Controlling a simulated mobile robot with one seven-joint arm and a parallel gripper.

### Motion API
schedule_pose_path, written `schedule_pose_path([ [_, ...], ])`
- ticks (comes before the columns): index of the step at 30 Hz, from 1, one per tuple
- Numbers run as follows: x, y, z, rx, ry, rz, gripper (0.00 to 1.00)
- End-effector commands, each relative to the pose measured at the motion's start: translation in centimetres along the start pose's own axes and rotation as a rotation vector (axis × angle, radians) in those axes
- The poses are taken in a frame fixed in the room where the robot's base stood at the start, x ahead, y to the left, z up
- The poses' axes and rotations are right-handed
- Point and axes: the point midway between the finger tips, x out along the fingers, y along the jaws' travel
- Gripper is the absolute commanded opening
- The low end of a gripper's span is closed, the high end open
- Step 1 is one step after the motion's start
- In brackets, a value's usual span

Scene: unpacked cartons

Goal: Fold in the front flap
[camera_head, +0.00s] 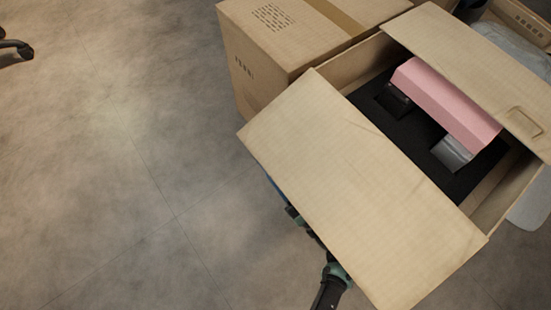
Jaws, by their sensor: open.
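An open cardboard carton (508,199) stands at the right. Its large near flap (365,190) spreads outward over the lower middle of the view and leaves the carton's mouth uncovered. A pink block (446,103) and black padding (400,125) show inside. My arm, dark with teal parts, reaches up from the bottom edge and passes under the near flap. My gripper (296,216) is at the flap's left edge, partly hidden beneath it. It is open, and nothing shows held in it. I cannot tell whether it touches the flap.
The opposite flap (475,70), with a handle slot, also stands outward at the upper right. A closed carton (270,55) sits close behind. A clear plastic bag (500,50) lies at the far right. The floor (110,170) at left is clear, except a dark object (15,48).

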Motion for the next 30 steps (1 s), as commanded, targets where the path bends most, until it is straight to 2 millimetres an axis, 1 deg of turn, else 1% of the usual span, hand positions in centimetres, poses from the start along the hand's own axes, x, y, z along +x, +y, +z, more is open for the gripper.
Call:
schedule_pose_path([
  [8,0.22,-0.03,-0.02,0.001,0.000,0.000,0.41],
  [9,0.21,-0.03,-0.02,0.001,0.000,0.000,0.37],
  [11,0.20,-0.03,-0.02,0.001,0.000,0.000,0.27],
  [15,0.19,-0.03,-0.01,0.000,0.000,0.000,0.01],
  [16,0.19,-0.03,-0.01,0.000,0.000,0.000,0.00],
  [30,0.16,-0.02,-0.01,0.000,0.000,0.000,0.00],
])
